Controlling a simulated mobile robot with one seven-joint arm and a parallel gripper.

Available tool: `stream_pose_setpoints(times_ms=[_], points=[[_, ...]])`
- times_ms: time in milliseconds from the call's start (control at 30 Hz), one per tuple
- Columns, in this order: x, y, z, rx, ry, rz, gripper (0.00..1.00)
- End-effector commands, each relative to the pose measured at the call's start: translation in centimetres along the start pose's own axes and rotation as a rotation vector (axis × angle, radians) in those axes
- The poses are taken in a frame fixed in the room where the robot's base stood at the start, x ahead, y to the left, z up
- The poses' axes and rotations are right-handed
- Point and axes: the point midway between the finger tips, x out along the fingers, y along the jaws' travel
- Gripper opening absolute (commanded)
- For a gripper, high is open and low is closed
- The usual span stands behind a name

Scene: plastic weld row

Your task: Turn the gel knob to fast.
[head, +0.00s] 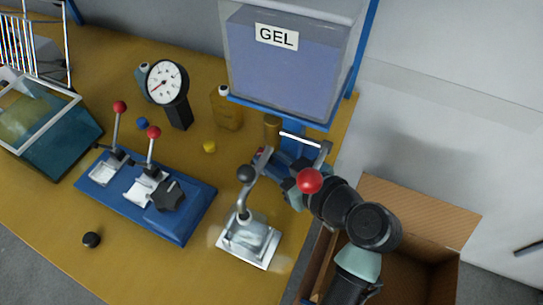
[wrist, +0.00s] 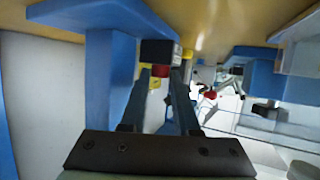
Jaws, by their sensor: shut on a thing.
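The gel tank (head: 285,70), a clear box of blue-violet gel with a GEL label, stands on a blue stand at the back. My gripper (head: 268,160) is below and in front of it, reaching in from the right. In the wrist view my gripper (wrist: 168,72) has its two fingers close together on a small dark and red knob (wrist: 160,52), which I take for the gel knob. The fingers cover part of it. I cannot read its setting or any fast mark.
A lever press with a black ball (head: 246,173) stands close left of my gripper; a red ball (head: 309,181) shows in front of my arm. A blue lever base (head: 185,228) and dial gauge (head: 166,82) are further left. An open cardboard box (head: 425,215) is at right.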

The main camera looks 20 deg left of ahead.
Motion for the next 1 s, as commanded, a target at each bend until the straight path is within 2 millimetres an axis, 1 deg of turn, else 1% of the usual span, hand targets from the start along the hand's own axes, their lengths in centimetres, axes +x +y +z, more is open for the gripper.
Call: stream_pose_setpoints(times_ms=[167,500,867,900,967,1000], points=[[0.04,-0.21,-0.06,0.012,-0.001,0.026,0.00],[0.11,-0.77,-0.11,0.093,-0.006,0.221,0.00],[0.05,-0.67,-0.06,0.100,-0.005,0.246,0.00],[0.05,-0.67,-0.07,0.100,-0.005,0.245,0.33],[0.05,-0.67,-0.07,0.100,-0.005,0.245,0.42],[0.05,-0.67,-0.07,0.100,-0.005,0.245,0.42]])
